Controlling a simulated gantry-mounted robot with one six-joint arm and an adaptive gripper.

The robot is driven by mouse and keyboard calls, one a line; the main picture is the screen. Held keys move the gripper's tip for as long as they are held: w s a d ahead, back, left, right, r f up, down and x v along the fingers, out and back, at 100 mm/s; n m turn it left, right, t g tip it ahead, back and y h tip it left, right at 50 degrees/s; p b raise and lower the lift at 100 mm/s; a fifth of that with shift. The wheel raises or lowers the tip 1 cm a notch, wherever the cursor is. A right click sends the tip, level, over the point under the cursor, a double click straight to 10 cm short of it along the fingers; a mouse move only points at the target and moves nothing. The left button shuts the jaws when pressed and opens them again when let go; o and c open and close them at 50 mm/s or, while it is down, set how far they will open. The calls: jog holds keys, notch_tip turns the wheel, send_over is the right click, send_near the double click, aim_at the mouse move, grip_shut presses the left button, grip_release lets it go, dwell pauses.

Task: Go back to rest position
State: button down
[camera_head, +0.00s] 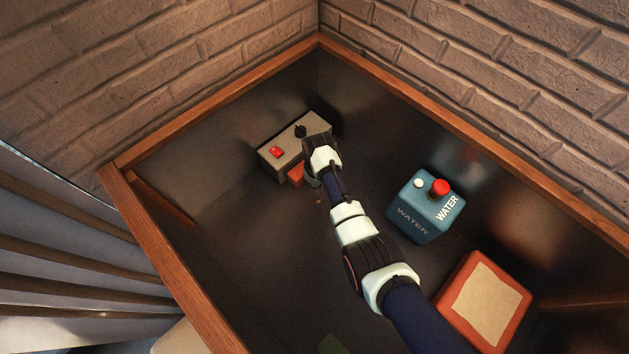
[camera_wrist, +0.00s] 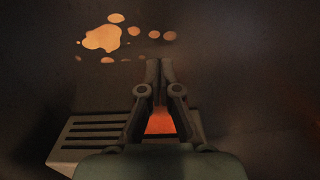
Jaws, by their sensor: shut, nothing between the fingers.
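My gripper (camera_wrist: 160,65) is in the wrist view with its fingertips together and nothing between them. An orange-red patch shows between its finger links, and I cannot tell what it belongs to. In the head view my arm reaches from the lower right to the grey box (camera_head: 290,147) near the back of the dark table. The box has a red switch and a black knob. A small orange part (camera_head: 296,174) shows at the box's front, beside my wrist.
A blue WATER box (camera_head: 405,208) with a red button stands right of my arm. An orange-framed pad (camera_head: 487,301) lies at lower right. A wooden rim (camera_head: 165,262) edges the table against brick walls. Orange spots (camera_wrist: 103,38) mark the dark surface. The table's left middle is clear.

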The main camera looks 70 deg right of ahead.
notch_tip(320, 180, up, 7)
jog(key=p, duration=0.2)
jog(key=shift+w+d, duration=0.2)
jog(key=shift+w, duration=0.25)
